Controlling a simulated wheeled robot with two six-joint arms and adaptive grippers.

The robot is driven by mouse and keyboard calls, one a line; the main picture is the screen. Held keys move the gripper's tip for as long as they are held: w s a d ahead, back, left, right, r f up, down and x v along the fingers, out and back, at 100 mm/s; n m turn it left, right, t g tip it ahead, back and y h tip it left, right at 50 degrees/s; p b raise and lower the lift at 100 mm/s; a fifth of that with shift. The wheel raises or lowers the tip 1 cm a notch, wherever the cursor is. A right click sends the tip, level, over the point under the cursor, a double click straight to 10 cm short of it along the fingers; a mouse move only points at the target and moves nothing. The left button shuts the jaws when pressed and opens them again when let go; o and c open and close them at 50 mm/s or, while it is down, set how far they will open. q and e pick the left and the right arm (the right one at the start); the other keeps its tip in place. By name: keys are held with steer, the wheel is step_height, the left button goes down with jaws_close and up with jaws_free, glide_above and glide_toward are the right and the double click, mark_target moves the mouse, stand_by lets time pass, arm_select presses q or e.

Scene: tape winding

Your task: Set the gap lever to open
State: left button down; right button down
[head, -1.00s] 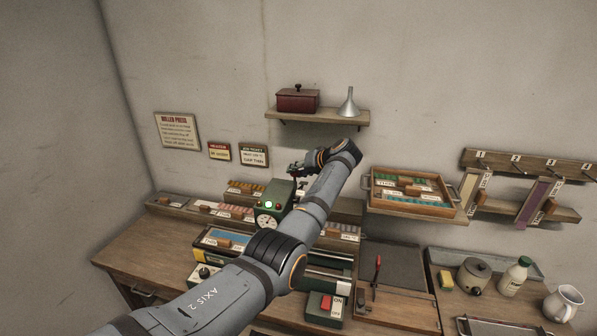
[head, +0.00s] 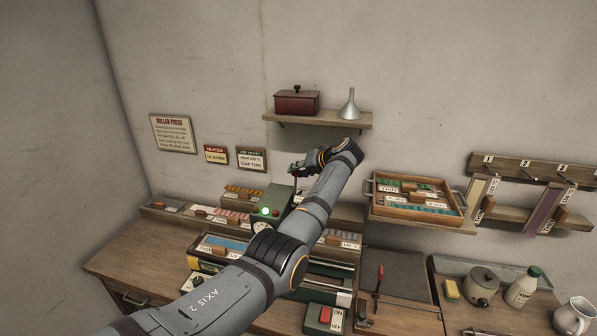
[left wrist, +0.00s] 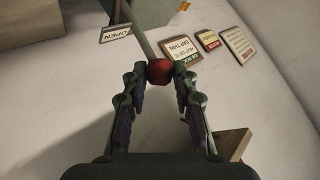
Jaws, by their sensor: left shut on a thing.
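The gap lever shows in the left wrist view as a thin rod (left wrist: 143,38) ending in a round red knob (left wrist: 160,72). My left gripper (left wrist: 161,74) is shut on the knob, one finger on each side. A white label reading OPEN (left wrist: 115,34) is beside the rod, to its left in that view. In the head view my left gripper (head: 297,170) is just above the back of the green machine housing (head: 273,200). The knob is too small to make out clearly there. My left arm hides much of the machine. My right gripper is not in view.
A green lamp (head: 264,211) glows on the housing. A wall shelf (head: 318,120) holds a red box (head: 297,102) and a funnel (head: 348,105). A wooden tray (head: 414,197) stands right of my forearm. An ON/OFF switch box (head: 326,318) is at the front.

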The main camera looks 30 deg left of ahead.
arm_select(q)
steer(key=shift+w+r, duration=0.1)
steer(key=shift+r, duration=0.05)
steer(key=c, duration=1.4)
jaws_free()
steer(key=shift+c, duration=0.2)
steer(key=o, duration=0.5)
steer(key=shift+w+f, duration=0.25)
steer(key=shift+w, duration=0.15)
steer(key=shift+w+f, duration=0.1)
steer(key=shift+s+d+r, duration=0.1)
steer(key=shift+s+r, duration=0.15)
steer(key=shift+s, duration=0.05)
steer(key=v, duration=1.1)
steer(key=shift+d, duration=0.3)
